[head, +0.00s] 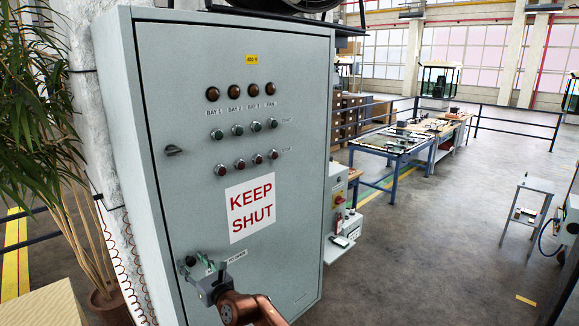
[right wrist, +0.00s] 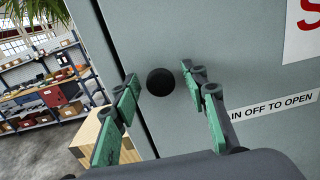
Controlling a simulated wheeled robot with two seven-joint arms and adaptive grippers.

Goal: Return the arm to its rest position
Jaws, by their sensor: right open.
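The grey cabinet (head: 150,120) fills the middle of the head view, its door shut, with a "KEEP SHUT" sign (head: 251,207). My right gripper (head: 198,268) is in front of the door's lower left part. In the right wrist view, its green fingers (right wrist: 159,74) are open, with a round black knob (right wrist: 160,82) on the door showing between their tips. The fingers look apart from the knob; the exact distance to the door cannot be told. A label strip reading "IN OFF TO OPEN" (right wrist: 274,104) is partly hidden by a finger. My left gripper is not in view.
A potted plant (head: 60,130) stands left of the cabinet, near a pale wooden box (head: 42,306). Workbenches (head: 392,146) and a black railing stand at the back right. The floor (head: 420,240) right of the cabinet is mostly clear, with a small stand (head: 527,205) farther right.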

